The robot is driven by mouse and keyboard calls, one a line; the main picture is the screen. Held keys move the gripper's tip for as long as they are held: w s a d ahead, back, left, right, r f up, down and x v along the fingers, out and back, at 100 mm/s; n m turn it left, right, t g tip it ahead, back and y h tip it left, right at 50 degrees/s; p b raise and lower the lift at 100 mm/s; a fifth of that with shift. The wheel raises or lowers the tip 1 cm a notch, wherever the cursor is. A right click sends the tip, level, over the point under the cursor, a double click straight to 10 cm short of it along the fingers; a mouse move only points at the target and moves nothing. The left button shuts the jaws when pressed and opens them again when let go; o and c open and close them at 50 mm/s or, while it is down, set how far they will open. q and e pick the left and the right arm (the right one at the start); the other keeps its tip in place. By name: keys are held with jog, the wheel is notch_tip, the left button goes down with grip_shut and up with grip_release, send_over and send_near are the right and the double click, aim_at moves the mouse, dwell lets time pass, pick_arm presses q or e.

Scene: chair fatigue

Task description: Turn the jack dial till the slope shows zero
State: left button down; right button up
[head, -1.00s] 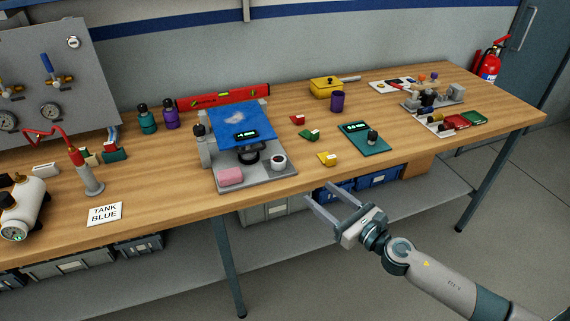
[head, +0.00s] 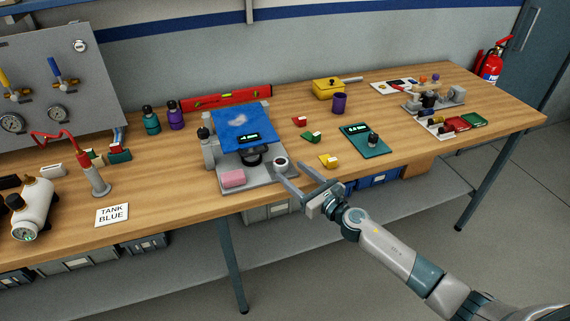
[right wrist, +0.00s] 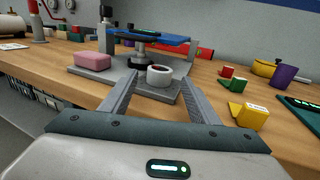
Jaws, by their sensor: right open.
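The jack stands on a grey base plate (head: 268,176) near the bench's front edge. Its blue tilted top (head: 241,122) carries a small lit readout (head: 249,137), too small to read. A dark round part (head: 251,157) sits under the top. A white round dial with a dark centre (head: 281,162) is at the plate's right; it also shows in the right wrist view (right wrist: 159,77). My right gripper (head: 289,173) is open and empty at the bench edge. In the right wrist view the dial appears between its fingers, whether reached or beyond the tips I cannot tell. My left gripper is out of view.
A pink block (head: 233,178) lies on the plate left of the dial. A yellow block (head: 328,160) and a teal device (head: 365,142) lie to the right. A red level (head: 225,97) lies behind the jack. Bare wood (head: 175,190) is free at left.

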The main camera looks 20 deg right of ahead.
aim_at(285, 167)
jog(key=shift+x, duration=2.3)
jog(key=shift+c, duration=0.5)
jog(key=c, duration=0.9)
